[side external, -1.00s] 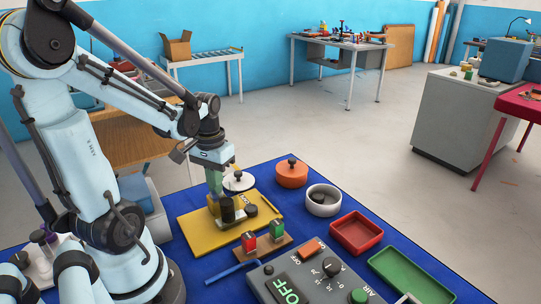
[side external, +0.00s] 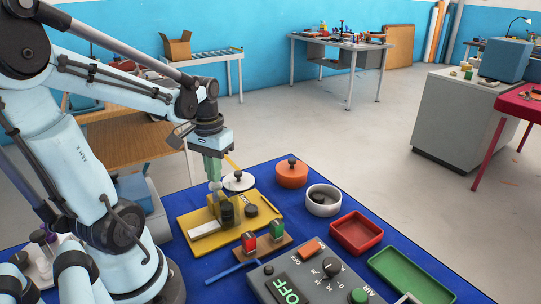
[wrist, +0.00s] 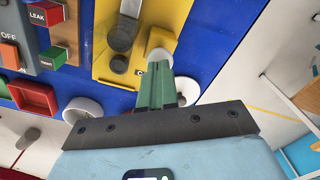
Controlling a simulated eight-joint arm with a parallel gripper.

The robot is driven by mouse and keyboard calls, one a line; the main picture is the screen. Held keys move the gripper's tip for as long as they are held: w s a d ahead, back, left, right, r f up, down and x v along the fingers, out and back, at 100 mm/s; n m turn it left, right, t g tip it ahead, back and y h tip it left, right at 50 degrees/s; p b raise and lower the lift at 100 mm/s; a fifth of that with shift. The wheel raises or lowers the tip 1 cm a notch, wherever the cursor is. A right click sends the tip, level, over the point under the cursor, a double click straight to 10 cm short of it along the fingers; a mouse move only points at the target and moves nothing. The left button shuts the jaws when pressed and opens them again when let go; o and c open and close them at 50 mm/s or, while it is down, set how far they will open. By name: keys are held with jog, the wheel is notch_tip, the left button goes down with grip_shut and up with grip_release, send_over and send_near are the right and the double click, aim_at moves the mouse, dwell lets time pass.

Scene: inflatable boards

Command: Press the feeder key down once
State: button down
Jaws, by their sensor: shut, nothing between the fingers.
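The yellow feeder board (side external: 190,217) lies on the blue mat, with a yellow upright block and dark round parts on it. A dark cylindrical part (side external: 227,213), possibly the feeder key, stands at the block; it also shows in the wrist view (wrist: 122,38). A smaller black knob (side external: 251,210) sits to its right. A pale flat strip (side external: 205,230) lies at the board's front left. My gripper (side external: 215,187), with green fingers, is shut and empty, above the board behind the dark part. Whether its tips touch anything is unclear.
A white lid (side external: 238,181), an orange lidded pot (side external: 292,173) and a white bowl (side external: 323,200) stand behind and right. Red and green blocks (side external: 263,240) on a wooden base and a grey control box (side external: 305,275) reading OFF are in front. A red tray (side external: 356,233) lies right.

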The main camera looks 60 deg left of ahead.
jog(key=shift+r, duration=2.85)
jog(key=w+d+f+m+t, duration=0.1)
jog(key=w+d+m+t, duration=0.2)
jog(key=d, duration=0.5)
jog(key=w+d+m+t, duration=0.3)
jog(key=d+t, duration=0.1)
jog(key=d, duration=0.3)
jog(key=shift+w+d+f, duration=0.2)
jog(key=shift+d+f, duration=0.15)
jog(key=shift+d, duration=0.05)
